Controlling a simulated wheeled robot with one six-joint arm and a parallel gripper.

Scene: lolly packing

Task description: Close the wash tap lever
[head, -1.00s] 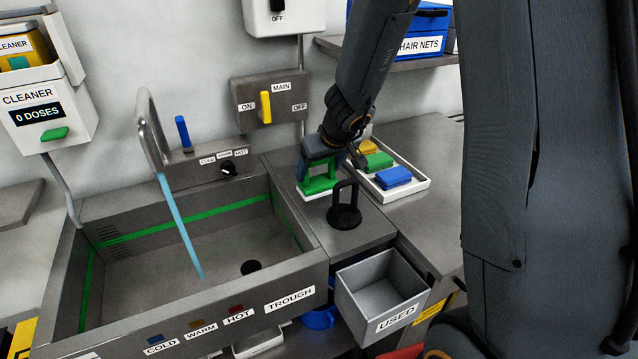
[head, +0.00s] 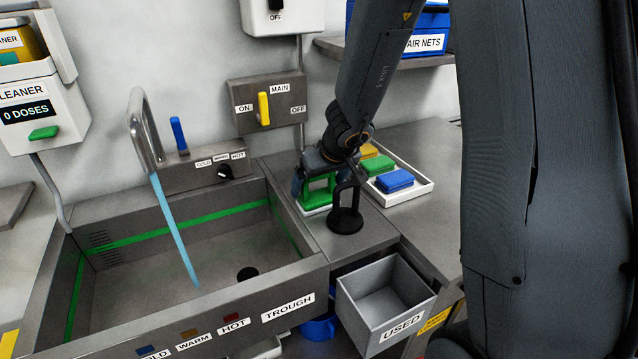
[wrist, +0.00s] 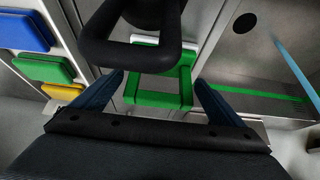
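The wash tap lever is most likely the blue upright lever (head: 179,134) behind the sink, beside the bent metal spout (head: 147,125). A blue stream of water (head: 172,225) runs from the spout into the trough (head: 205,240). My gripper (head: 318,168) is well to the right of the lever, over the counter, at a green-handled block (head: 320,188) with a white base. In the wrist view my gripper (wrist: 160,92) has its blue fingers spread, with the green handle (wrist: 160,98) between or just beyond them. Gaps show on both sides. The lever is not seen there.
A black looped handle on a round base (head: 346,218) stands close by my gripper. A white tray (head: 410,193) of coloured blocks lies to the right. A grey USED bin (head: 385,300) hangs in front. A yellow lever (head: 263,108) sits on the MAIN panel.

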